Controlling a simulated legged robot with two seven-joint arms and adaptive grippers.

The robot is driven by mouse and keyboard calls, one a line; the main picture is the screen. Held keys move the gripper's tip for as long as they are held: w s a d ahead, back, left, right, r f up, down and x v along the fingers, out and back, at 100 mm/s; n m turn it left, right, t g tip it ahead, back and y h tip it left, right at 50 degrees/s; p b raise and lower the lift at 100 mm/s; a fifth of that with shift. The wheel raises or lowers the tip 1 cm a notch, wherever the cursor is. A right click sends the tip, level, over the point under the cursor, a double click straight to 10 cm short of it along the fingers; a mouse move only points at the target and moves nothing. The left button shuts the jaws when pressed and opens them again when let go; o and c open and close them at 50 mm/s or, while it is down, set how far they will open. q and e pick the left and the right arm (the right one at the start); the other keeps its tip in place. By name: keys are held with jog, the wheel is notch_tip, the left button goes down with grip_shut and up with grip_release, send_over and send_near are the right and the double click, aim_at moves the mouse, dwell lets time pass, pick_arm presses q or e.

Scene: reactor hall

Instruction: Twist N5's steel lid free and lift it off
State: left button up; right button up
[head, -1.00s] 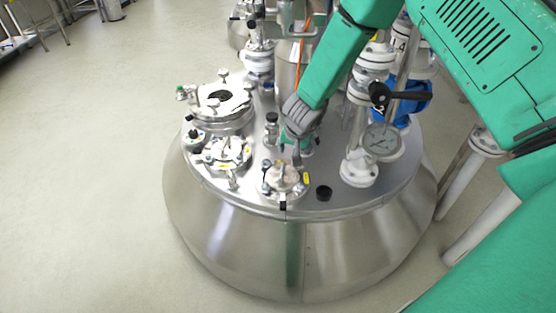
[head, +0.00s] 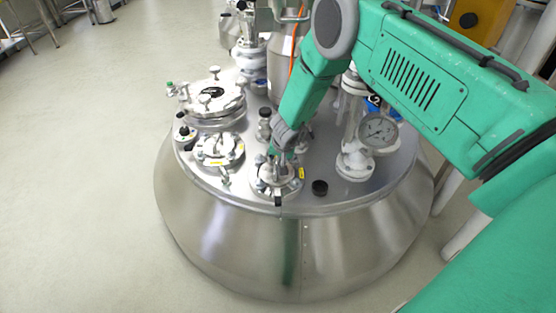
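A small round steel lid (head: 274,183) sits on a flanged port at the front edge of the steel vessel top (head: 235,197). A yellow tag (head: 301,173) is beside it, too small to read, so I cannot confirm it is N5. My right gripper (head: 277,158) points down over this lid from behind. Its fingertips are at or just above the lid's upper fitting and partly hide it. I cannot tell whether they touch it or are closed. My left gripper is not in view.
A similar clamped port (head: 219,150) and a larger manway cover (head: 215,101) stand left of the lid. A pressure gauge (head: 378,131) on white pipework rises further right. Open floor lies left.

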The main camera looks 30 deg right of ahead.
grip_shut()
jog(key=m+p, duration=0.1)
jog(key=p, duration=0.1)
jog(key=m+p, duration=0.1)
jog(key=p, duration=0.1)
jog(key=shift+s+d+r+h, duration=0.1)
jog(key=shift+s+d+h, duration=0.15)
jog(key=shift+h, duration=0.15)
jog(key=shift+s+m+g, duration=0.15)
jog(key=shift+m+g, duration=0.15)
jog(key=shift+m, duration=0.4)
jog(key=shift+s+d+m+h, duration=0.15)
jog(key=shift+m+h, duration=0.25)
jog(key=shift+m, duration=0.2)
notch_tip(320, 180, up, 7)
jog(key=p, duration=0.6)
jog(key=shift+r, duration=0.15)
